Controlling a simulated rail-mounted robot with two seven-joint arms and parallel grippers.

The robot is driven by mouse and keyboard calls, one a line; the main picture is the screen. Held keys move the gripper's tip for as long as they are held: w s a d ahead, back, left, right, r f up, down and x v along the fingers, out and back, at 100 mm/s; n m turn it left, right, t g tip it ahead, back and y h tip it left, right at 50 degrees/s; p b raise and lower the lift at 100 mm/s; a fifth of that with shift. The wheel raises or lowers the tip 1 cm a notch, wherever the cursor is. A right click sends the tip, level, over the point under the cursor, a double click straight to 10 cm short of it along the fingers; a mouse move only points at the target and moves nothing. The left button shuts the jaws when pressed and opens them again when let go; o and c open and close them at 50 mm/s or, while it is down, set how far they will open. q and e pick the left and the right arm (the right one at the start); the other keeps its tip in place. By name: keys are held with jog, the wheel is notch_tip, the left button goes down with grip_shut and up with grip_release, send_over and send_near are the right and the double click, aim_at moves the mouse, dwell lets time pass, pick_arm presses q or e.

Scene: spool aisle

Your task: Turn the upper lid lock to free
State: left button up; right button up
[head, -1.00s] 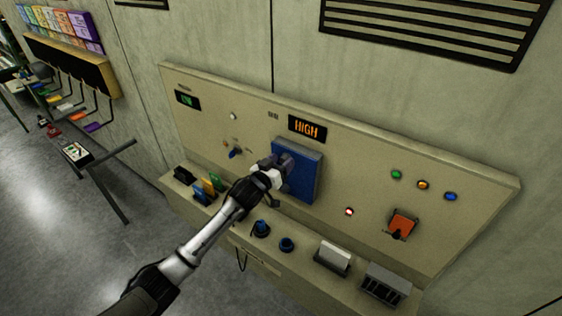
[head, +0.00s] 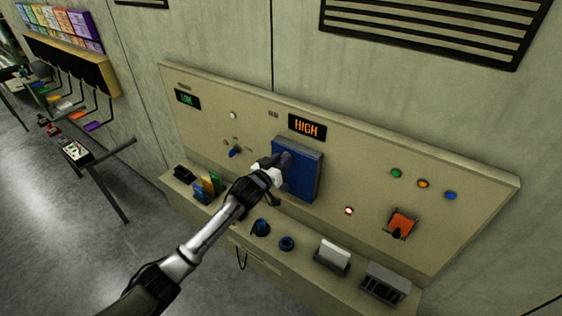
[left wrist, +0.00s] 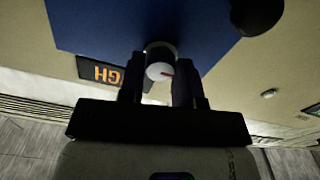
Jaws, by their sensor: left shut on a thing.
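The blue lid (head: 309,182) stands on the sloped panel below the HIGH display, and it fills the top of the left wrist view (left wrist: 110,25). My left gripper (head: 284,163) is at the lid's upper left part. In the left wrist view its two fingers are shut on a round lock knob (left wrist: 160,69) with a pale face and a short red mark, near the lid edge closest to the display. I take this knob for the upper lid lock. In the head view my gripper hides it. My right gripper is not in view.
The beige panel (head: 355,165) carries an orange HIGH display (head: 306,126), several coloured lamps and an orange switch (head: 403,222). The ledge below holds coloured cards (head: 208,187), dark blue round parts (head: 287,243) and a white block (head: 333,255). A rack stands far left.

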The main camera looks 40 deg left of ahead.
pick_arm(q)
jog(key=shift+d+m+p, duration=0.1)
jog(key=shift+m+p, duration=1.2)
jog(key=shift+m, duration=7.6)
jog(key=shift+f, duration=0.1)
jog(key=o, duration=0.9)
